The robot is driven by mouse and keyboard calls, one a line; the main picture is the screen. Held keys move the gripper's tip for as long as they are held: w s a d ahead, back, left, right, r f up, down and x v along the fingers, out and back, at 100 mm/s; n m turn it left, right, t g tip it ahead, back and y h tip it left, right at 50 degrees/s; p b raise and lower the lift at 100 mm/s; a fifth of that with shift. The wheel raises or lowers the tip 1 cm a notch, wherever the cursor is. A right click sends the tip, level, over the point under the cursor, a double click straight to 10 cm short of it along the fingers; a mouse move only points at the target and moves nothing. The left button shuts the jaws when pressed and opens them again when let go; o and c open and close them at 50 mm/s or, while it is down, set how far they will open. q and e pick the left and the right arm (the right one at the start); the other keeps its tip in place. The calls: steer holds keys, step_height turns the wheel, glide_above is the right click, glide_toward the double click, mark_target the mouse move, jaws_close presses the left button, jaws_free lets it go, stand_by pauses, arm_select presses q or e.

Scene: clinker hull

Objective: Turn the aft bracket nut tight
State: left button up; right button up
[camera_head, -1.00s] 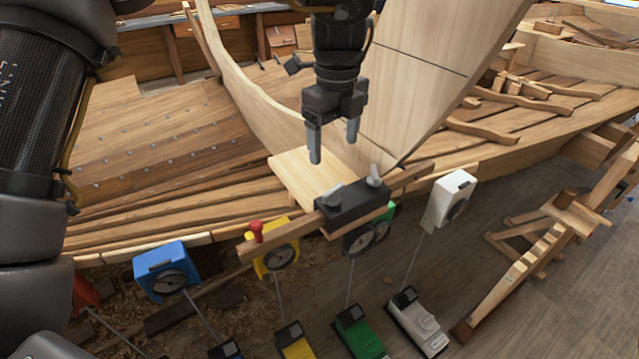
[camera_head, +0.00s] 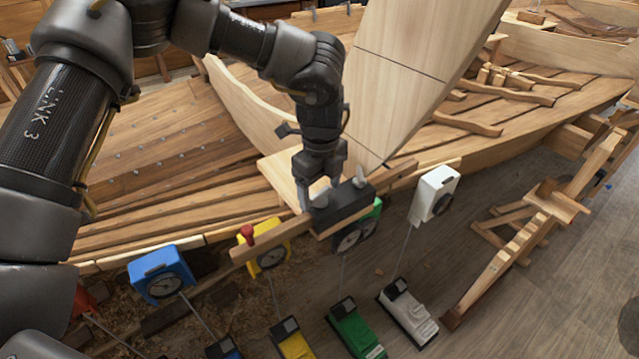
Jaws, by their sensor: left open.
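A black bracket block (camera_head: 345,208) sits on a wooden bar at the hull's edge, with two grey wing nuts on top. The left nut (camera_head: 320,199) is partly hidden by my left gripper. The right nut (camera_head: 361,178) stands clear. Which of the two is the aft one I cannot tell. My left gripper (camera_head: 318,192) points down at the left nut, open, with its fingers on either side of it. Whether the fingers touch the nut I cannot tell. My right gripper is not in view.
Blue (camera_head: 161,273), yellow (camera_head: 270,258), green and white (camera_head: 435,192) dial boxes hang along the hull edge. A tall pale plank (camera_head: 405,75) rises behind the bracket. A wooden trestle (camera_head: 540,220) stands right.

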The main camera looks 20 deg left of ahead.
arm_select(q)
steer(key=shift+c, duration=0.3)
steer(key=c, duration=0.9)
steer(key=shift+m, duration=0.3)
steer(key=m+b, duration=0.1)
steer(key=m, duration=0.1)
steer(key=shift+m, duration=0.4)
steer(key=shift+m+b, duration=0.3)
steer(key=shift+m, duration=2.3)
steer(key=shift+r, duration=0.1)
steer(key=o, duration=1)
steer(key=shift+c, duration=0.2)
